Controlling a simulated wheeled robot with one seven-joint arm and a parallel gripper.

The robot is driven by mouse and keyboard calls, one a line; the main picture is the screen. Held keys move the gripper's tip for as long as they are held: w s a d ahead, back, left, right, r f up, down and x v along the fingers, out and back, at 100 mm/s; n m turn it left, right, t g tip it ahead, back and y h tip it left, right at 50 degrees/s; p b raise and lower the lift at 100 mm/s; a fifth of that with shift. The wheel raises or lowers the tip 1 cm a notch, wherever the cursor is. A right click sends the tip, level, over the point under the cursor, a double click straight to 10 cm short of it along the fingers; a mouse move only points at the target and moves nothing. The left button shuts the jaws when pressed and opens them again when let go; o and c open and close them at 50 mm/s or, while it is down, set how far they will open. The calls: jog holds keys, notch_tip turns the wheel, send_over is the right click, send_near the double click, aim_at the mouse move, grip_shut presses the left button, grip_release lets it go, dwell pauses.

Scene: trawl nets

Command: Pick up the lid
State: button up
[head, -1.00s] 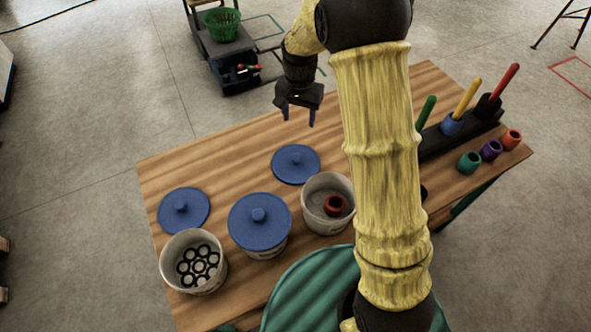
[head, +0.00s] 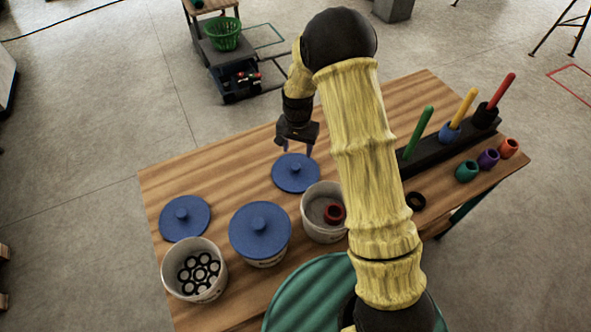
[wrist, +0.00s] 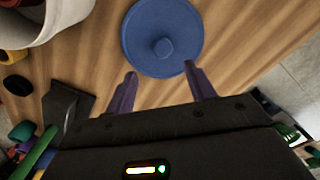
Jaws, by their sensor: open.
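Three round blue lids with centre knobs are in the head view. One lid (head: 296,172) lies flat on the table behind the bucket that holds a red ring, and it also shows in the wrist view (wrist: 142,38). A second lid (head: 186,220) lies on the table at the left. A third lid (head: 270,243) sits on the middle bucket (head: 262,261). My gripper (head: 298,151) is open and empty above the far edge of the first lid. In the wrist view, its two purple fingers (wrist: 162,85) are apart, with the knob beyond them.
An open bucket (head: 320,232) holds a red ring (head: 334,214). Another open bucket (head: 176,287) holds several black rings. A black rack (head: 440,156) with coloured handles stands at the right, beside several coloured cups. The table's back left is clear.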

aim_at(295, 166)
jog(key=shift+f, duration=1.45)
jog(key=shift+a+f+p, duration=0.15)
jog(key=shift+f+p, duration=0.4)
jog(key=shift+f, duration=0.75)
jog(key=shift+a+f+p, duration=0.15)
jog(key=shift+f+p, duration=0.35)
jog(key=shift+f, duration=0.75)
jog(key=c, duration=1)
